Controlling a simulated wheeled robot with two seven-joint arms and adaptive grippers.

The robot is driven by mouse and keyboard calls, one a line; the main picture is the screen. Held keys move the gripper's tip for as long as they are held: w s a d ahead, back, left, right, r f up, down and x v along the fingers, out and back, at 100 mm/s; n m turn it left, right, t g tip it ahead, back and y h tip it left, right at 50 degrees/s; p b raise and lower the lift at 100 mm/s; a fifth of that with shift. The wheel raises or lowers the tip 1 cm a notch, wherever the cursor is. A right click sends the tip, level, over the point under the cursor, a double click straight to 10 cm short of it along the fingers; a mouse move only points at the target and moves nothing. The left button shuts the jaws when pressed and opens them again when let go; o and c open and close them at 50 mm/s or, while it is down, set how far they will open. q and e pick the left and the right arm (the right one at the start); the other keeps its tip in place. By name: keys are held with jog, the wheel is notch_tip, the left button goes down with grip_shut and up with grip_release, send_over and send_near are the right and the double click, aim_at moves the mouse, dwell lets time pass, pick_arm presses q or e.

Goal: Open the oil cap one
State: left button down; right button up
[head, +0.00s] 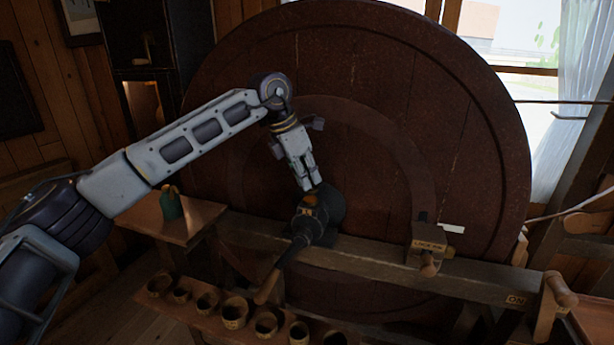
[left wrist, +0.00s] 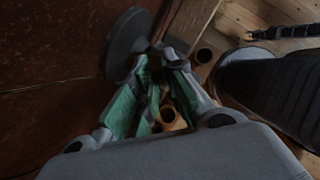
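A black round housing (head: 325,212) sits on the wooden beam in the head view, with a small brass-yellow cap (head: 310,200) on its top. A dark arm with a wooden handle (head: 267,287) slants down from it. My left gripper (head: 309,185) points down just above the cap, its fingertips close to it; I cannot tell whether they touch. In the left wrist view my left gripper (left wrist: 163,56) shows green inner pads with a gap between the fingers. A dark disc (left wrist: 127,45) is beside its tips. My right gripper is out of view.
A huge dark red-brown wheel (head: 470,130) stands close behind the gripper. A shelf holds several small wooden cups (head: 235,312) below. A green bottle (head: 171,203) stands on a small table at left. A labelled wooden block (head: 427,246) is on the beam at right.

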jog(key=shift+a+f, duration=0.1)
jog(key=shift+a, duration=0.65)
